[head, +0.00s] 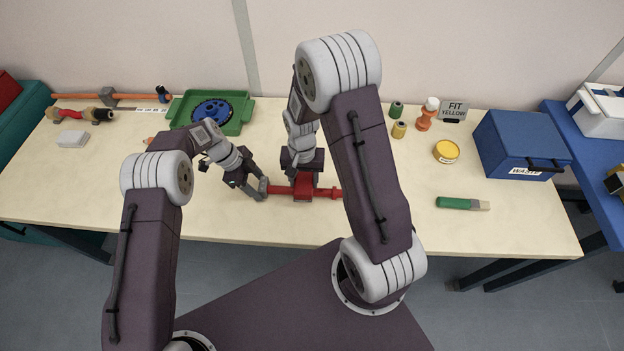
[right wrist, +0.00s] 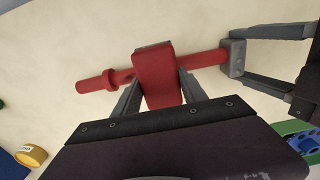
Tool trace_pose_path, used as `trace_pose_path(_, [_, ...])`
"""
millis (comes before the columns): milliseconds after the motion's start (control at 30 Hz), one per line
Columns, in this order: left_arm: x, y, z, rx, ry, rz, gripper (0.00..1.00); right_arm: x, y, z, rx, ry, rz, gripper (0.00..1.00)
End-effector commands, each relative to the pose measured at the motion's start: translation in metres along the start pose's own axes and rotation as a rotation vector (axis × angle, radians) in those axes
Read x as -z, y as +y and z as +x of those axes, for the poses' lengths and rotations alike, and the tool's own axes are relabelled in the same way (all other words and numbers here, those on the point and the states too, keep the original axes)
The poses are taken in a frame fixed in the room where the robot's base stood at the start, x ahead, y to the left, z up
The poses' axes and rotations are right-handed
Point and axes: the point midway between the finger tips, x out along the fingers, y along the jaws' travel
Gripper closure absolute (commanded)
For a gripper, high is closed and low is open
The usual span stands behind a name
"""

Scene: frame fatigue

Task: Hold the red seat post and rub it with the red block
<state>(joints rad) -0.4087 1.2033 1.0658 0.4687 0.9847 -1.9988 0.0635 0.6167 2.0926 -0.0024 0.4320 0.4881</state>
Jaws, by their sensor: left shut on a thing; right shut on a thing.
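The red seat post (head: 325,193) lies level along the front middle of the table, a red rod with a collar near its right end in the head view. My left gripper (head: 263,189) is shut on its left end. My right gripper (head: 304,186) is shut on the red block (head: 304,180) and holds it against the middle of the post. In the right wrist view the red block (right wrist: 157,80) sits between my right fingers and covers part of the post (right wrist: 104,81). My left gripper (right wrist: 236,55) shows there at the post's other end.
A green tray (head: 241,118) with a blue ring (head: 212,110) stands behind my arms. The table's front right is mostly clear.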

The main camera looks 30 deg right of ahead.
Motion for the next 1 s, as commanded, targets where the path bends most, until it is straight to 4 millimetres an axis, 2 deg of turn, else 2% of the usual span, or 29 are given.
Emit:
trace_pose_path(133, [0.002,-0.001,-0.001,0.001,0.004,-0.001,1.0,0.0,-0.011,0.001,0.0,0.0,-0.001,0.94])
trace_pose_path(467, [0.004,-0.001,-0.001,0.001,0.007,0.0,1.0,0.0,-0.014,0.0,0.002,0.001,0.001,0.94])
trace_pose_path(900, [0.002,0.0,-0.001,0.001,0.004,-0.001,1.0,0.001,-0.013,-0.052,0.003,0.004,0.0,0.94])
trace_pose_path(1000, [0.002,0.0,-0.001,0.001,0.004,-0.001,1.0,0.001,-0.013,-0.058,0.002,0.002,0.0,0.94])
